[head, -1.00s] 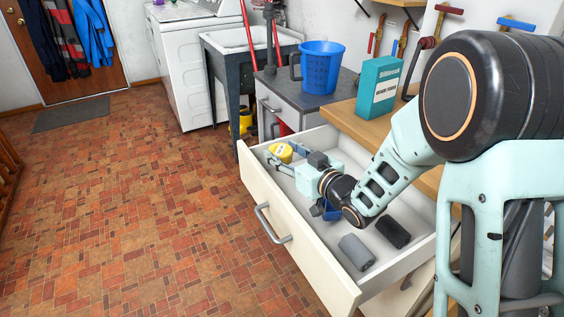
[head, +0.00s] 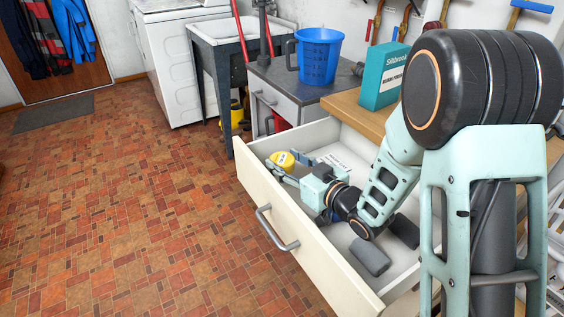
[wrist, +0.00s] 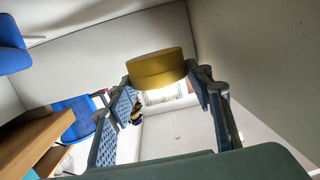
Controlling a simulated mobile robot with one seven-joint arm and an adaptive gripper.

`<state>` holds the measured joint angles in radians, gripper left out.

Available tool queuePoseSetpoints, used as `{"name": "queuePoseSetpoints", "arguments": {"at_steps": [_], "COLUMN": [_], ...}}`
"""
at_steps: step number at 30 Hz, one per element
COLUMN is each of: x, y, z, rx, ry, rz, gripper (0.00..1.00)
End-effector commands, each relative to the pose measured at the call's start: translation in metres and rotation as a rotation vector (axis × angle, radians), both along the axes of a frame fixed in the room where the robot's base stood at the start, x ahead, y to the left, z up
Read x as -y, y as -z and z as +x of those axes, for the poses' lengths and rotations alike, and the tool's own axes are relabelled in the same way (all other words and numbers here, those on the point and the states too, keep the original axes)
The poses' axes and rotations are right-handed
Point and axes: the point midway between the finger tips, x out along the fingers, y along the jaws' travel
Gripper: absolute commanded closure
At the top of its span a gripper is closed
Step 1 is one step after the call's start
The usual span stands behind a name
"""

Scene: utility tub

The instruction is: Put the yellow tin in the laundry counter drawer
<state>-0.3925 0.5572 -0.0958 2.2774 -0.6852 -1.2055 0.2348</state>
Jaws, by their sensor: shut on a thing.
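The yellow tin (head: 283,160) is round, with a pale mark on its side. My gripper (head: 281,166) is shut on it at the far left end of the open laundry counter drawer (head: 325,265). The drawer is cream and pulled well out. In the wrist view the tin (wrist: 157,68) sits between the two fingertips (wrist: 160,79), one on each side. The tin looks within the drawer walls; whether it touches the drawer floor I cannot tell.
Inside the drawer lie a grey roll (head: 370,256), a darker roll (head: 404,232) partly behind my arm, and a white labelled item (head: 335,160). A blue bucket (head: 319,56) and a teal box (head: 383,76) stand on the counters behind.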

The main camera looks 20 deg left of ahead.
Motion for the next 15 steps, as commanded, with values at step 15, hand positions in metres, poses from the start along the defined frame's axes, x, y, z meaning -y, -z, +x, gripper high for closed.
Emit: {"name": "queuePoseSetpoints", "arguments": {"at_steps": [15], "x": [0.0020], "y": [0.0071], "z": [-0.0011], "rx": [0.001], "ry": [0.000], "rz": [0.001], "gripper": [0.78]}}
